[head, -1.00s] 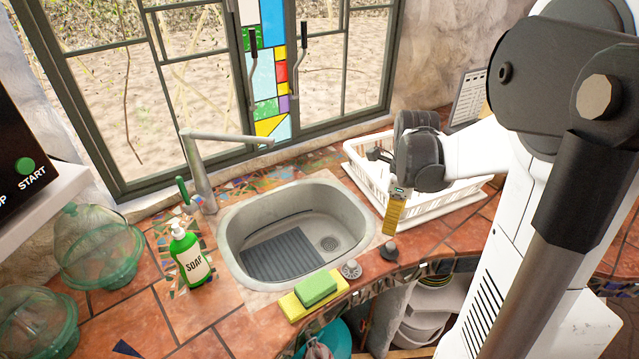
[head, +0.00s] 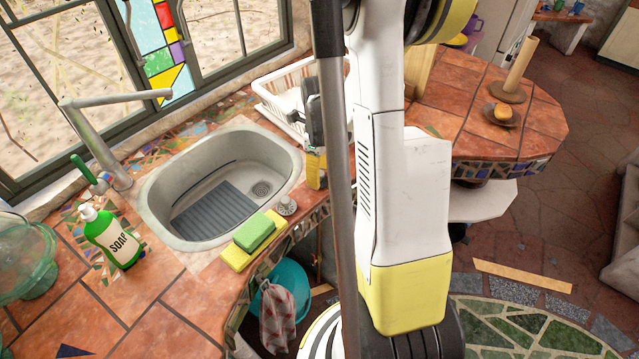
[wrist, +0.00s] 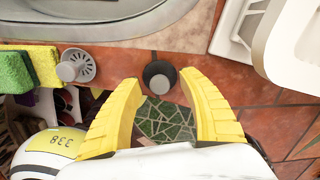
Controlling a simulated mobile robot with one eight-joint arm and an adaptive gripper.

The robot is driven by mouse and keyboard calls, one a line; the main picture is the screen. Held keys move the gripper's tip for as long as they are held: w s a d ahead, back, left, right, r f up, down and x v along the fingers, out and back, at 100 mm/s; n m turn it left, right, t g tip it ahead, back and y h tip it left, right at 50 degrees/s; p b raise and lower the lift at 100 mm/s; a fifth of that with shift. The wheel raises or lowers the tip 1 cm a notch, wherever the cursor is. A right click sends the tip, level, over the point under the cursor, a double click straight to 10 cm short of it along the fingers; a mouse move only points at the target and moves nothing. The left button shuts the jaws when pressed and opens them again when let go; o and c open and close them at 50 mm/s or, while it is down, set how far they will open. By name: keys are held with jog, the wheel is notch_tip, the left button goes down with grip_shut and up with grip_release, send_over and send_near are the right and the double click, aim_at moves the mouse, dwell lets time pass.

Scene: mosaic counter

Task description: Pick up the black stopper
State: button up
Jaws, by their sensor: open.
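The black stopper (wrist: 158,73), a small dark round piece with a grey top, sits on the counter near the sink's edge in the wrist view. My gripper (wrist: 161,85) is open, its two yellow fingers on the left and right just below the stopper in the picture. I cannot tell its height above the counter. In the head view my gripper (head: 315,169) is partly hidden by my arm, and the stopper cannot be made out there.
A metal strainer (wrist: 76,66) and a green-and-yellow sponge stack (wrist: 20,68) lie left of the stopper. The sink (head: 221,180) is behind them and a white dish rack (head: 285,103) stands behind right. A soap bottle (head: 112,238) is at the left.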

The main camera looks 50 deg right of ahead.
jog(key=shift+f, duration=0.35)
jog(key=shift+r, duration=0.1)
grip_shut()
